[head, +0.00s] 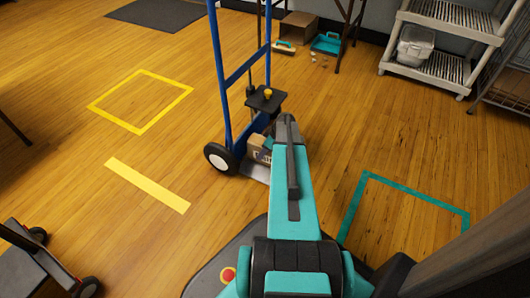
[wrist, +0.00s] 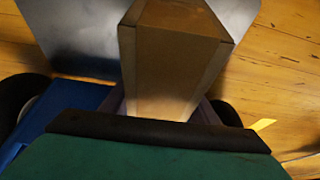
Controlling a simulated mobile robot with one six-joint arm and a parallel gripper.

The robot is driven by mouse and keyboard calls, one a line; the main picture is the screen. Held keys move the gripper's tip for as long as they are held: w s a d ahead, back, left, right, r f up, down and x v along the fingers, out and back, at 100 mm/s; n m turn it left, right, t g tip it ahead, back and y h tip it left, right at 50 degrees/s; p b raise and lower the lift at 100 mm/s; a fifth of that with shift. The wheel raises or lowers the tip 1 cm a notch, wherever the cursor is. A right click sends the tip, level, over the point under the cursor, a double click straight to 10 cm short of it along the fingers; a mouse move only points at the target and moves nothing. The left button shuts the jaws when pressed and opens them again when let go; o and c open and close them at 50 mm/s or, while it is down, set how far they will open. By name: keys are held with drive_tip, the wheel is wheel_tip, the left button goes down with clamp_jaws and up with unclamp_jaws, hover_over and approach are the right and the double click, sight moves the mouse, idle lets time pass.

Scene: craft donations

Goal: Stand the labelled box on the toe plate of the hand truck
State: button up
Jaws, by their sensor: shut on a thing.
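The labelled box (head: 259,148) is brown cardboard with dark lettering, partly hidden behind my arm in the head view. It fills the middle of the wrist view (wrist: 172,55). My gripper (wrist: 163,113) is shut on the box; its fingers are mostly hidden. The hand truck (head: 219,75) stands upright, with a blue frame and black wheels. Its grey metal toe plate (head: 256,172) lies low at the front and shows behind the box in the wrist view (wrist: 75,45). The box is over the plate; I cannot tell whether they touch.
A yellow floor square (head: 140,101) and yellow strip (head: 147,185) lie left. A teal floor outline (head: 415,196) lies right. An open cardboard box (head: 298,27) and teal tray (head: 326,44) are at the back. A shelf rack (head: 436,65) stands back right. Another wheeled item (head: 42,262) is front left.

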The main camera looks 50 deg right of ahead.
drive_tip(key=shift+f, duration=0.15)
drive_tip(key=o, duration=1.5)
drive_tip(key=shift+c, duration=0.2)
drive_tip(key=p+v, duration=0.5)
drive_tip(key=v, duration=0.7)
drive_tip(key=shift+p, duration=0.35)
